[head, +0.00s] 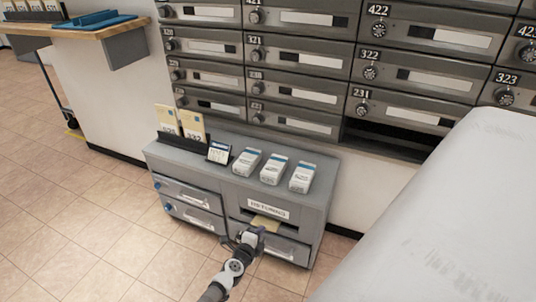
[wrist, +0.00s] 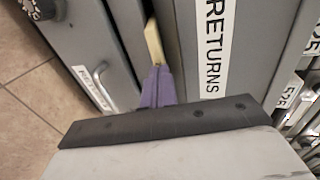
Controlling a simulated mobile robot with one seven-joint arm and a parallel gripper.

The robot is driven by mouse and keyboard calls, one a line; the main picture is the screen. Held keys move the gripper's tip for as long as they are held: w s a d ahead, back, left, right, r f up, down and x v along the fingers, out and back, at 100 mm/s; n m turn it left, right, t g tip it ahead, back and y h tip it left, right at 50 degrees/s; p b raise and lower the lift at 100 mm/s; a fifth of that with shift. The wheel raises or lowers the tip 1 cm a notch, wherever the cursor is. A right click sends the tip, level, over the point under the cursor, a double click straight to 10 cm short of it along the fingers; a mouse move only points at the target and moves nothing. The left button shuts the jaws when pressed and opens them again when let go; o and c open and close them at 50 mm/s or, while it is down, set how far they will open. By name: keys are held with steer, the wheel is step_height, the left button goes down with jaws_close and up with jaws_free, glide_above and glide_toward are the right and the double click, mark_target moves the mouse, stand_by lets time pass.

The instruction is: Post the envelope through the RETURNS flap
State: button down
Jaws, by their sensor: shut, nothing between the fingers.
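The envelope (head: 265,223) is a pale yellow strip at the slot under the RETURNS label (head: 267,208) on the grey cabinet. In the wrist view the envelope (wrist: 154,42) shows as a narrow piece in the dark gap beside the RETURNS label (wrist: 215,45). Part of it appears to be inside the opening. My gripper (head: 252,238) is in front of the slot. In the wrist view its purple fingers (wrist: 158,82) are shut and point at the envelope's outer end, with nothing held. I cannot tell whether they touch it. The flap itself is not clear.
Several white boxes (head: 273,171), a small dark display (head: 219,153) and upright cards (head: 191,127) stand on the cabinet top. Drawers (head: 190,193) with handles are beside and below the slot. Mailboxes (head: 300,55) line the wall behind. A large pale surface (head: 450,210) fills the right. Floor is clear at left.

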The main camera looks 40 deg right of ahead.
steer(key=shift+w+d+f, duration=0.2)
steer(key=shift+d, duration=0.35)
steer(key=shift+w+d+f+b, duration=0.15)
steer(key=shift+w+d+b, duration=0.15)
steer(key=shift+d+b, duration=0.25)
steer(key=shift+d, duration=0.15)
